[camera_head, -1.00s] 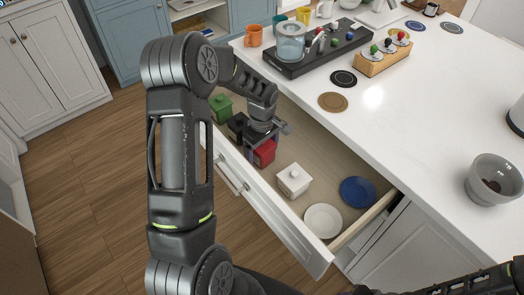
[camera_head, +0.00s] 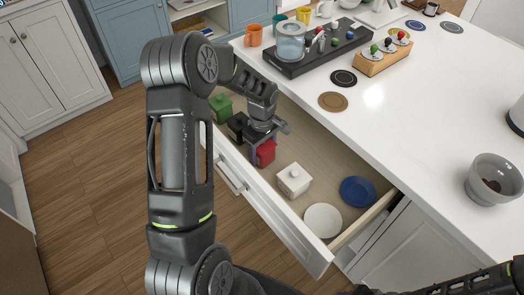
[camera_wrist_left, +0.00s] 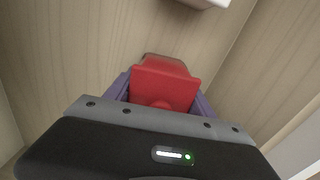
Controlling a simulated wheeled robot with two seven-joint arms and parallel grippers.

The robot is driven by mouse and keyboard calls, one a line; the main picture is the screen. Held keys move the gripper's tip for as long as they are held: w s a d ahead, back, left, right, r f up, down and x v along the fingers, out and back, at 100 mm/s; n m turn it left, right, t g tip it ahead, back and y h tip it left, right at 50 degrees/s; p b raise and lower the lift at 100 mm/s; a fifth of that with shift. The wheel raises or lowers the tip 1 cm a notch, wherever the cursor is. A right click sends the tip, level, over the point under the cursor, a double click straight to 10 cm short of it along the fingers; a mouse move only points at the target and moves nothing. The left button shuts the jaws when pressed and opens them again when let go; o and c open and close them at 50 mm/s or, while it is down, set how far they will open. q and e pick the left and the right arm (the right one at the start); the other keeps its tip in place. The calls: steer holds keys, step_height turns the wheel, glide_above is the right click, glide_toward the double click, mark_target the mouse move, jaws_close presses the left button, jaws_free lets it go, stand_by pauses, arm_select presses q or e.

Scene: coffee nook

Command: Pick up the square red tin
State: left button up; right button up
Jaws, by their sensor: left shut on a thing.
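The square red tin (camera_head: 266,152) is in the open drawer, between a black tin (camera_head: 238,127) and a white tin (camera_head: 294,180). My left gripper (camera_head: 262,143) reaches down over it and is shut on it. In the left wrist view the red tin (camera_wrist_left: 165,85) sits between the two purple fingers, its lid facing the camera. Whether it touches the drawer floor I cannot tell. Only part of my right arm shows at the lower right; its gripper is out of view.
The drawer (camera_head: 330,150) also holds a green tin (camera_head: 221,107), a white plate (camera_head: 323,220) and a blue plate (camera_head: 357,191). The white counter (camera_head: 410,120) lies right of it, with a grey bowl (camera_head: 494,178) and coasters.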

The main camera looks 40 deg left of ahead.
arm_select(q)
steer(key=c, duration=0.4)
steer(key=shift+r, duration=0.1)
step_height(320, 180, up, 10)
steer(key=shift+f+b, duration=0.1)
steer(key=shift+b, duration=0.6)
